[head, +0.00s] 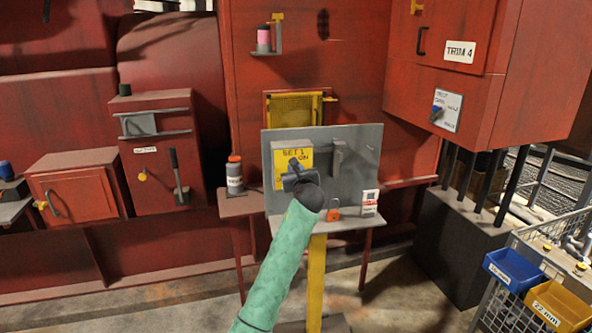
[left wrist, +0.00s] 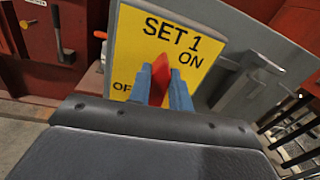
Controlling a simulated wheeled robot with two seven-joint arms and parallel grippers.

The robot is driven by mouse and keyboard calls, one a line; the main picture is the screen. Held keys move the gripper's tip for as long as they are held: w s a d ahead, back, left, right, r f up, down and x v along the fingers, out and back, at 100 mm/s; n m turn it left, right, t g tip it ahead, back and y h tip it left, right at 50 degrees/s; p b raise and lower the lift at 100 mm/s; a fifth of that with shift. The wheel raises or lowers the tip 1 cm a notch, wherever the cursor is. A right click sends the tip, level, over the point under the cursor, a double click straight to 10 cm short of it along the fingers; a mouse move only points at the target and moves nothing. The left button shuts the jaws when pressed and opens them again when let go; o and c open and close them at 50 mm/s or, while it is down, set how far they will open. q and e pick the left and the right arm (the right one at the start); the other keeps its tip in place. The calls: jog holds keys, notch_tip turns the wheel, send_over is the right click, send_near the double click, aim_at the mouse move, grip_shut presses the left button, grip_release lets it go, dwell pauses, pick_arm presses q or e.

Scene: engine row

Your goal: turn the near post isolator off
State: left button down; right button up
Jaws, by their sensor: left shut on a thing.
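The near post isolator is a yellow plate marked SET 1 (head: 281,160) on a grey backboard (head: 370,145) atop a yellow post (head: 317,280). The plate (left wrist: 140,45) fills the middle of the left wrist view, tilted, with ON at right and part of OFF at lower left. My left gripper (head: 296,168) is in front of the plate. In the left wrist view its blue fingers are shut on the red handle (left wrist: 161,82), one on each side. The handle's lower part is hidden by the gripper, and I cannot tell which mark it points at. My right gripper is out of view.
A grey lever fitting (head: 338,155) is on the backboard right of the plate. The shelf holds an orange item (head: 333,214) and a white-and-red box (head: 369,203). An orange-capped bottle (head: 234,175) stands left. Blue (head: 514,268) and yellow bins (head: 558,305) hang lower right.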

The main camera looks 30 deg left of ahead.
pick_arm(q)
jog(key=n, duration=0.4)
jog(key=s+a+f+n, duration=0.1)
jog(key=n, duration=0.2)
jog(key=n+b, duration=0.1)
jog(key=n, duration=0.3)
jog(key=shift+s+a+f+n, duration=0.3)
jog(key=shift+f, duration=0.1)
jog(key=shift+s+a+f+n+b, duration=0.1)
jog(key=shift+f+n+b, duration=0.2)
jog(key=shift+n, duration=0.6)
jog(key=shift+w+d+f+n+b, duration=0.15)
jog(key=shift+n+b, duration=0.3)
jog(key=shift+n, duration=0.45)
jog(key=shift+s+a+f+n+b, duration=0.2)
jog(key=shift+n+b, duration=0.15)
jog(key=shift+n, duration=0.55)
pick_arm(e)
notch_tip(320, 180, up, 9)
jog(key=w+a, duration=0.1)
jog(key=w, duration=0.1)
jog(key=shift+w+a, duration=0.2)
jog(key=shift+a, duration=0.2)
pick_arm(q)
jog(key=c, duration=1.3)
grip_release()
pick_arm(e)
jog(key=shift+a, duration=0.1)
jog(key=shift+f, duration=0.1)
